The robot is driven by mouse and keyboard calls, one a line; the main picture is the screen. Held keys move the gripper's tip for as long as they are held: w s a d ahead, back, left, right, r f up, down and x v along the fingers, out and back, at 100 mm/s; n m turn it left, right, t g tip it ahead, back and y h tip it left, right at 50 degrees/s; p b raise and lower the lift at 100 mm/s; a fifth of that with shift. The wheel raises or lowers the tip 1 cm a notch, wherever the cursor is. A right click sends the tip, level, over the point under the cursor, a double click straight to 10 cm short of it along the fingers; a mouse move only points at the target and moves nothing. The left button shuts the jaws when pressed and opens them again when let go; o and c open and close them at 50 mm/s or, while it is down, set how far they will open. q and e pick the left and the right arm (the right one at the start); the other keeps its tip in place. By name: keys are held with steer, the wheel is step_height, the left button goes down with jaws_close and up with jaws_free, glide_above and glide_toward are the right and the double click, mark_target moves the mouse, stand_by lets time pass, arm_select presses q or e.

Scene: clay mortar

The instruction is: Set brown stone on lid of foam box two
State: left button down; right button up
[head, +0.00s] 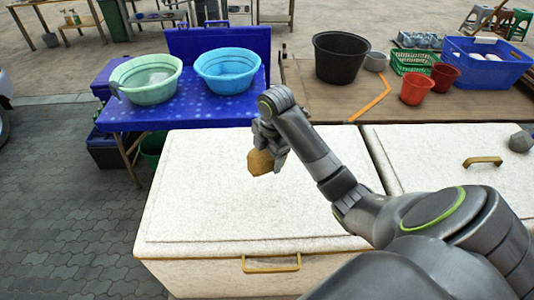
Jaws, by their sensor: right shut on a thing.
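The brown stone (260,163) is a tan, rounded lump held in my right gripper (265,148). The gripper is shut on it, and the stone hangs over the lid of a white foam box (205,205). I cannot tell how far it is above the lid. This box has a brass-coloured handle (271,265) at its front. A second white foam box (425,150) stands to the right, with a brass handle (483,161) and a grey stone (521,141) on its lid. No box number is visible. My right arm hides part of both boxes. My left gripper is not in view.
Behind, a blue table (190,116) holds a green basin (147,80) and a blue basin (226,70). A wooden table holds a black tub (340,58), red pots (416,89) and a blue crate (487,65). The near lid is clear left of my arm.

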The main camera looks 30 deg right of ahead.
steer(key=shift+s+f, duration=0.35)
steer(key=shift+f, duration=0.3)
steer(key=f, duration=0.4)
steer(key=shift+w+f, duration=0.2)
steer(key=shift+f, duration=0.05)
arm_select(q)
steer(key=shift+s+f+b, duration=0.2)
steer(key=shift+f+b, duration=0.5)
arm_select(e)
steer(key=shift+f, duration=1.2)
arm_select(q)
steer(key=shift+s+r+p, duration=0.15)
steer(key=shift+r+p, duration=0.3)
arm_select(e)
steer(key=shift+s, duration=0.1)
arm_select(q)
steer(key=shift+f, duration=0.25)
arm_select(e)
steer(key=shift+f, duration=0.55)
steer(key=o, duration=1.9)
steer(key=shift+s+a, duration=0.1)
steer(key=shift+f, duration=0.1)
